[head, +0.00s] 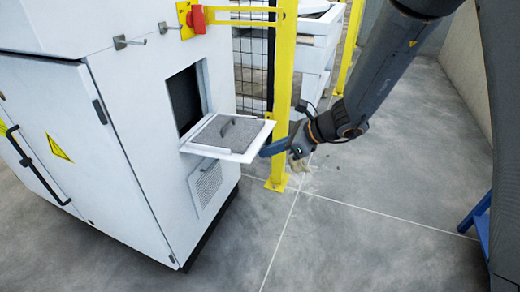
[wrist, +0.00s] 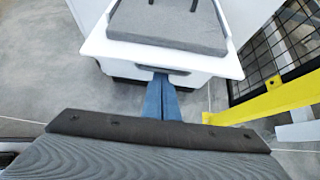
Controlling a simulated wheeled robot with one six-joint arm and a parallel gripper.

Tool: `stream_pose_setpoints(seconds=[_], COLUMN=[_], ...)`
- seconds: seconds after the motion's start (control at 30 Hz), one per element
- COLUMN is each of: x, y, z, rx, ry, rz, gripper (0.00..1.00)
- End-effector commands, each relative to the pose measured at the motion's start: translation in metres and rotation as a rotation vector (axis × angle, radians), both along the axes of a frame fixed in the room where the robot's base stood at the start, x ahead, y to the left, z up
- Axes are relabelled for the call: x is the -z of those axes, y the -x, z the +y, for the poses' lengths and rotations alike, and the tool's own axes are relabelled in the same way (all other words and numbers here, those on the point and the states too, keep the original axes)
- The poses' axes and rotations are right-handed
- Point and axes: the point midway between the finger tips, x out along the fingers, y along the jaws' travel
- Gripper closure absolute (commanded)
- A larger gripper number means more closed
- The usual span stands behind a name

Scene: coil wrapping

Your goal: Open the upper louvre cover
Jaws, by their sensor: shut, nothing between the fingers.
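The upper louvre cover (head: 262,136) stands folded out, roughly level, from the white cabinet's side, with its grey inner panel and a dark handle facing up. The dark opening (head: 186,98) behind it is uncovered. In the wrist view the cover's white outer rim (wrist: 110,48) is ahead, with a dark slot in its edge. My gripper (head: 264,153) is at the cover's outer edge, to its right in the head view. Its blue fingers (wrist: 161,78) are shut together, empty, with their tips at that slot. I cannot tell whether they touch it.
A lower louvre (head: 206,184) is closed below. A yellow post (head: 283,90) and black mesh fence stand close behind my gripper. A red and yellow switch (head: 197,19) and hooks are above the opening. Grey floor (head: 370,210) in front is clear; something blue stands at the right edge.

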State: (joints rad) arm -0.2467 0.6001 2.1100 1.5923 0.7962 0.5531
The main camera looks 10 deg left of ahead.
Motion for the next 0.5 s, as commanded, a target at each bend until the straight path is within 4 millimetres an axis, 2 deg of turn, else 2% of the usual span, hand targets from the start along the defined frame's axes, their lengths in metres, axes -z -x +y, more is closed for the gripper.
stream_pose_setpoints(seconds=[0.03, 0.5], x=[-0.008, -0.041], y=[0.0, -0.001], z=[-0.001, 0.001], rx=[0.002, 0.004], ry=[0.01, 0.077], rz=[0.0, 0.009], gripper=[1.0, 1.0])
